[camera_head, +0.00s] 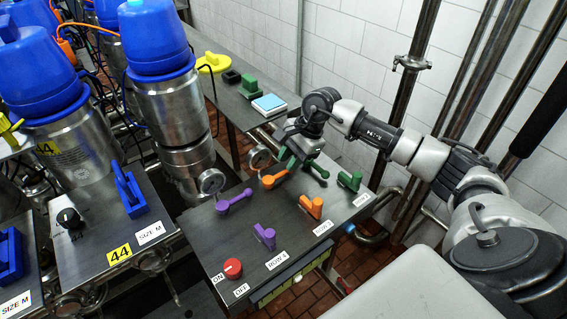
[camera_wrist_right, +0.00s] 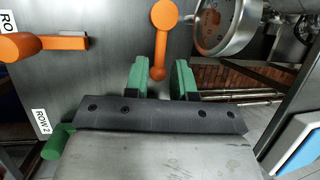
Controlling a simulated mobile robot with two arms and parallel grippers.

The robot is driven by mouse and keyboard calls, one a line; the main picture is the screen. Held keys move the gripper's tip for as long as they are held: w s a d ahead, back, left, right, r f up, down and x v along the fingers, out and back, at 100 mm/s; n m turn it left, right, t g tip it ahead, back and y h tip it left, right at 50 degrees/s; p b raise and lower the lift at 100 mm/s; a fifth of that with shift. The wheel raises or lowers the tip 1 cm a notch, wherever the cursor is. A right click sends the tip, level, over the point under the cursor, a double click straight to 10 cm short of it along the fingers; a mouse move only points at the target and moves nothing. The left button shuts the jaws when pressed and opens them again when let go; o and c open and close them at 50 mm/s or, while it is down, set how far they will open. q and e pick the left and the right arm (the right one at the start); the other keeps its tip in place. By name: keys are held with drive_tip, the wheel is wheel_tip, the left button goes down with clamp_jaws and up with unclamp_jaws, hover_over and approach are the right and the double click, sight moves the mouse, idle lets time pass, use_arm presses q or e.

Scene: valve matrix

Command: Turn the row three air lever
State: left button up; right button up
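The row three levers are orange. A rounded orange lever (camera_head: 270,181) is at the back of the dark metal panel, and a blockier orange handle (camera_head: 313,208) is nearer its front edge. My right gripper (camera_head: 286,164) reaches down over the rounded one from the right. In the right wrist view, the green fingers of my right gripper (camera_wrist_right: 160,80) are spread apart. The free end of the rounded orange lever (camera_wrist_right: 161,40) points between them, with a visible gap each side; I cannot tell the depth. The blockier orange handle (camera_wrist_right: 40,44) is at the left. My left gripper is not in view.
Purple levers (camera_head: 264,237) sit left of the orange ones and green levers (camera_head: 350,181) sit right. A red knob (camera_head: 232,268) is at the front left. A pressure gauge (camera_wrist_right: 222,28) stands close beside the orange lever. Blue-topped tanks (camera_head: 155,40) rise at left.

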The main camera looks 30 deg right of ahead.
sight(281, 173)
drive_tip(key=shift+p+x, duration=0.45)
drive_tip(key=shift+x, duration=1.45)
clamp_jaws()
